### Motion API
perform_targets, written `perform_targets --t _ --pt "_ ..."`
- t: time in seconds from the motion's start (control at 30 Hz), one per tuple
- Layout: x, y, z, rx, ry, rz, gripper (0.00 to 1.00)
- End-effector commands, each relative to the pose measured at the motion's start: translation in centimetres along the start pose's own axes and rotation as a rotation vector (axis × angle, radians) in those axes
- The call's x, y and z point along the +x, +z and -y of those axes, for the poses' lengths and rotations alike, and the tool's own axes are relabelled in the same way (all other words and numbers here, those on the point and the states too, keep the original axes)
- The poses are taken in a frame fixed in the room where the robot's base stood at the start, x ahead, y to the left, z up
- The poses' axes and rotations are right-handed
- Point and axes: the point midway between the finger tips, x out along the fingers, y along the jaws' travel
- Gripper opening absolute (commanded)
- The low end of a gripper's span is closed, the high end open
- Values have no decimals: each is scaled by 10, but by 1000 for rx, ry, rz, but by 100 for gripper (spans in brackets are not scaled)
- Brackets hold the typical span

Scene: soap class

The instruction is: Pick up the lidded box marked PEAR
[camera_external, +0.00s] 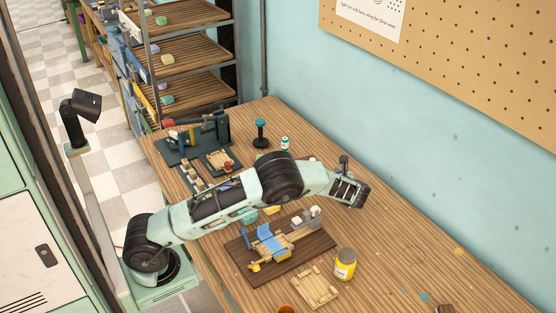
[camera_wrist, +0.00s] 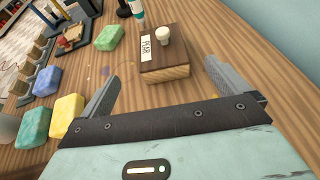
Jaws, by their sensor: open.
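The lidded box marked PEAR (camera_wrist: 165,71) stands on the wooden table in the wrist view. It has a dark brown lid with a round white knob, a white label reading PEAR and lighter wooden sides. My gripper (camera_wrist: 162,72) is open, with its two grey fingers apart, one toward each side of the box. The fingers appear short of the box, and nothing is between them. In the external view my gripper (camera_external: 352,190) is over the table at the end of the outstretched arm. There the box is mostly or wholly hidden behind my arm.
Green (camera_wrist: 109,37), blue (camera_wrist: 47,80), yellow (camera_wrist: 66,118) and teal (camera_wrist: 33,128) soaps lie left of the box. A small bottle (camera_wrist: 137,10) stands just beyond it. In the external view a yellow jar (camera_external: 345,265) stands nearer. Table right of the box is clear.

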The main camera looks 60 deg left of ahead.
Motion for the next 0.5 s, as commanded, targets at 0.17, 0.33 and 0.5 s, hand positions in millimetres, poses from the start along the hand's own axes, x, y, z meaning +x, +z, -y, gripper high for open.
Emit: perform_targets --t 0.17,0.33,0.5 --pt "38 0 -1 -1 3 -1 100" --pt "61 0 0 -1 2 -1 100" --pt "69 1 0 -2 1 -1 100"
